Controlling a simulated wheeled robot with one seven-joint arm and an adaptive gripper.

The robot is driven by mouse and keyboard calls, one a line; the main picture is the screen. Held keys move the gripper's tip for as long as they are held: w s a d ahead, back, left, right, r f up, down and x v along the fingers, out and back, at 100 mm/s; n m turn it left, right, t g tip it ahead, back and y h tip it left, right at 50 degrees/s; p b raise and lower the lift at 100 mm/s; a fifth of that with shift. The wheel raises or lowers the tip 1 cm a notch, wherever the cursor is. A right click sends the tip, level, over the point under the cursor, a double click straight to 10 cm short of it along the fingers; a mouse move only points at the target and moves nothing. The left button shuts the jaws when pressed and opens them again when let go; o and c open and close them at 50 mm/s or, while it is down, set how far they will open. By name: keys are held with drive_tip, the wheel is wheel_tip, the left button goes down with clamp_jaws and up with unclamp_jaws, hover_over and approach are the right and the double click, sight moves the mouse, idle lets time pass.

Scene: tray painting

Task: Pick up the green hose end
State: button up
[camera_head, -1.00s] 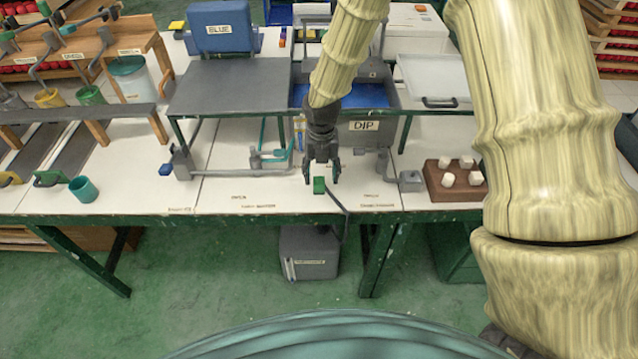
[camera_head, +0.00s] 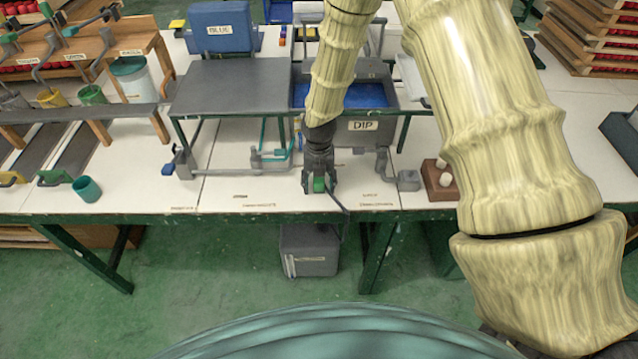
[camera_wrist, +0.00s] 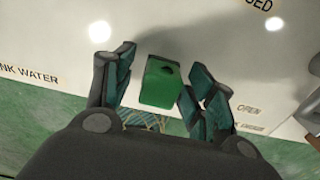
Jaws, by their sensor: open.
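The green hose end (camera_head: 319,185) is a small green block with a dark hose, at the front edge of the white table. In the wrist view the green hose end (camera_wrist: 160,82) lies between the two fingers, with visible gaps on both sides. My gripper (camera_head: 319,186) points down over it, a finger on each side. The wrist view shows my gripper (camera_wrist: 160,90) open, its pads apart from the block. The hose hangs over the table edge towards a grey box on the floor below.
The blue-filled DIP tank (camera_head: 372,96) stands just behind my gripper. A grey pipe fitting (camera_head: 408,180) is close on the right, and a brown block with white pieces (camera_head: 440,188) beyond it.

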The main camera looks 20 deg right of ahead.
drive_tip(key=c, duration=1)
drive_tip(key=shift+c, duration=0.2)
drive_tip(key=shift+r, duration=0.1)
